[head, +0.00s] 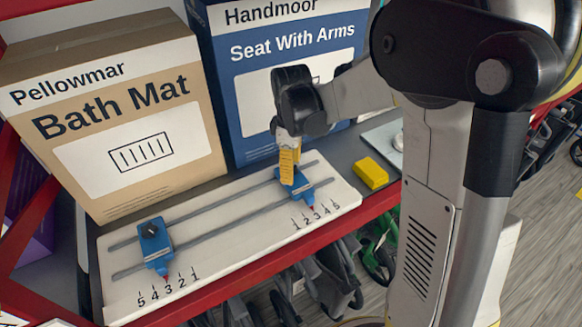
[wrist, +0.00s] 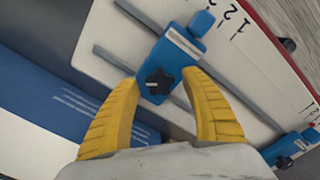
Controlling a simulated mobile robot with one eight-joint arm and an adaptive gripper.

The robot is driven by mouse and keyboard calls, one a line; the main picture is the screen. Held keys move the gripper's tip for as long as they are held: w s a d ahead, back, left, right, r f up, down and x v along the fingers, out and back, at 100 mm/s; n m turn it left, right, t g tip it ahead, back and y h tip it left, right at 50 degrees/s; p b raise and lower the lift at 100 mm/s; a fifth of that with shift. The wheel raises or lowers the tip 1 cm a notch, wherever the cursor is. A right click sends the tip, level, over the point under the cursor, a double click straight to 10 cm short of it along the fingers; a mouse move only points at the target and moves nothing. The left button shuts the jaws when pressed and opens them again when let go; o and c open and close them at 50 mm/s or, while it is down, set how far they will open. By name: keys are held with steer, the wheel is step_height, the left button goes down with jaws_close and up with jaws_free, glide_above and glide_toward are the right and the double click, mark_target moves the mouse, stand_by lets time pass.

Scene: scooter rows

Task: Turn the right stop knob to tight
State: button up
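The right stop (head: 301,189) is a blue block on the two grey rails of a white board (head: 230,240); its red pointer is near 3. My gripper (head: 288,176) is directly over it and hides its knob in the head view. In the wrist view, the right stop (wrist: 170,60) carries a black lobed knob (wrist: 159,82), which lies between my two yellow fingertips (wrist: 161,76). The fingers are apart, with gaps to the knob on both sides. The left stop (head: 154,246) stands near 3 on its own scale, and it shows at the lower right in the wrist view (wrist: 290,147).
A brown Bath Mat box (head: 110,110) and a blue Seat With Arms box (head: 225,80) stand close behind the board. A yellow block (head: 370,173) lies right of it on the shelf. The red shelf edge (head: 250,252) runs along the front, with scooters below.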

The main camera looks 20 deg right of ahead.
steer(key=c, duration=1)
steer(key=shift+o, duration=0.2)
steer(key=shift+m, duration=0.4)
steer(key=m+b, duration=0.1)
steer(key=m, duration=0.7)
steer(key=m+b, duration=0.1)
steer(key=m, duration=0.4)
steer(key=shift+m, duration=2.5)
